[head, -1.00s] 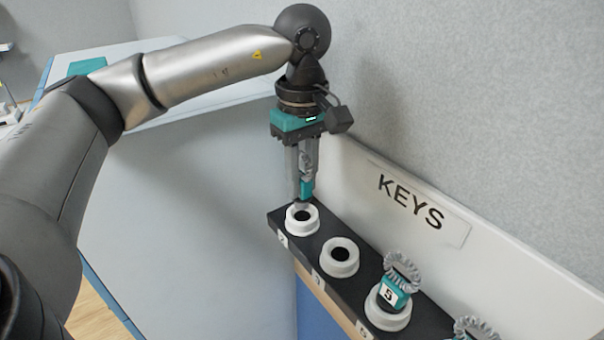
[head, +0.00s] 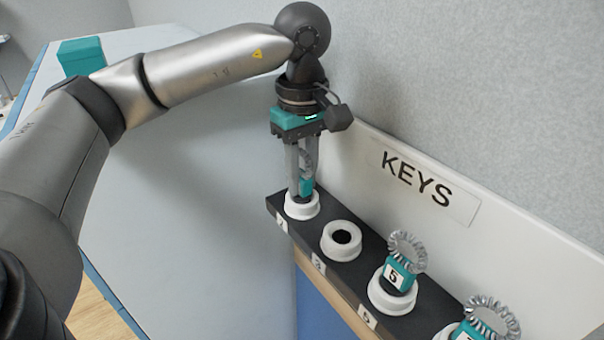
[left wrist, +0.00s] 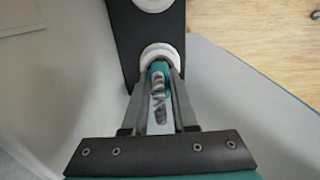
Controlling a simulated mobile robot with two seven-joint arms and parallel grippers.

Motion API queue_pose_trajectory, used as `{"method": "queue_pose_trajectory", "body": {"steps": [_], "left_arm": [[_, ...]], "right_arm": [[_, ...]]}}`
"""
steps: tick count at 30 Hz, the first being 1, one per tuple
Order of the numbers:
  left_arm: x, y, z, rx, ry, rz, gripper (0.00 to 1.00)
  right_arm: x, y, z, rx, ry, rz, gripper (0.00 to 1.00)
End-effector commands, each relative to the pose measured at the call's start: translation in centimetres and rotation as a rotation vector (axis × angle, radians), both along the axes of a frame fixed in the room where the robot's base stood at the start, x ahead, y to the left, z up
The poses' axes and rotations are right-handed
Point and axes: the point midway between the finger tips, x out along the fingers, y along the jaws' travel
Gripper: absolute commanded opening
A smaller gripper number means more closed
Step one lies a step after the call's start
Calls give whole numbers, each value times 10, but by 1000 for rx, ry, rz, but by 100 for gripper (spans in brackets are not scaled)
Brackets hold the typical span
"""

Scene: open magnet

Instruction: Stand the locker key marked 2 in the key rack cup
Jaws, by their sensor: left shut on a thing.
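The teal key (head: 306,187) with a grey coil is between the fingers of my left gripper (head: 302,190). The gripper is shut on it, pointing down. The key's lower end is at the opening of the white cup (head: 302,206) at the far left of the black key rack (head: 375,258); how deep it sits is hidden. The label (head: 282,225) in front of that cup seems to read 2. In the left wrist view the key's coil (left wrist: 157,103) lies between the fingers, over the white cup (left wrist: 161,54). The number on the held key cannot be seen. My right gripper is out of view.
The cup labelled 3 (head: 341,241) is empty. The cup right of it (head: 392,294) holds a teal key marked 5 (head: 399,275). Another teal key with a coil (head: 490,318) stands at the lower right. A white board marked KEYS (head: 430,190) rises close behind the rack.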

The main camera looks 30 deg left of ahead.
Motion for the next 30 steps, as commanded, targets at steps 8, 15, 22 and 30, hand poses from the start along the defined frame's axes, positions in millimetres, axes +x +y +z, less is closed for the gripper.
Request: {"method": "queue_pose_trajectory", "body": {"steps": [8, 15, 22, 30], "left_arm": [[0, 0, 0, 0, 0, 0, 53], [0, 0, 0, 0, 0, 0, 61], [1, 0, 11, 0, -2, 1, 61], [1, 0, 71, -1, -6, 1, 61]], "right_arm": [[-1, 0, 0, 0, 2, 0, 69], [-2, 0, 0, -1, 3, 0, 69], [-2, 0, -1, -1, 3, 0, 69], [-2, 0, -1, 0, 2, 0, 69]]}}
